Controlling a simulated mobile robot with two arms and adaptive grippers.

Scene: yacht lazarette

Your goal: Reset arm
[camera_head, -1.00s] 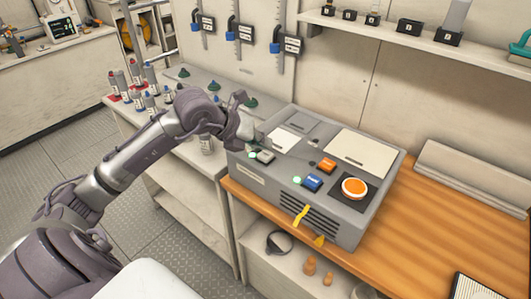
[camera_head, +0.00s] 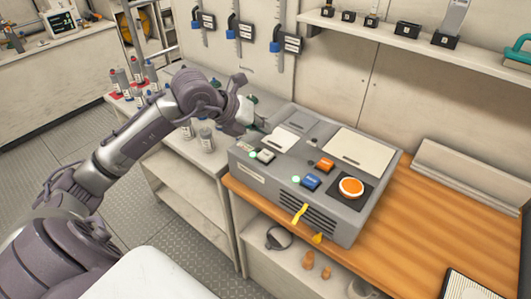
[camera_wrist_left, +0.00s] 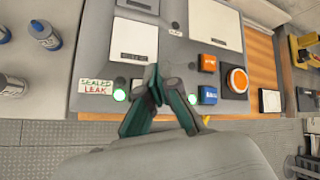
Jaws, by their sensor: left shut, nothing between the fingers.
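My left arm reaches in from the left in the head view. My left gripper (camera_head: 246,110) is at the left end of a grey control box, above its edge. In the left wrist view, the gripper (camera_wrist_left: 156,70) has its teal fingers together at the tips with nothing between them. It hangs over the grey box (camera_wrist_left: 90,60), between two lit green lamps. The box (camera_head: 240,172) carries a grey button (camera_head: 265,156), a blue button (camera_head: 311,182), an orange button (camera_head: 325,163) and a large round orange button (camera_head: 351,187). My right gripper is not in view.
The box stands on a wooden worktop (camera_head: 440,205). Several bottles (camera_head: 205,138) stand on a bench to the left. A label reading "SEALED LEAK" (camera_wrist_left: 95,87) lies on the box. The shelf (camera_head: 420,40) at the back holds small black items.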

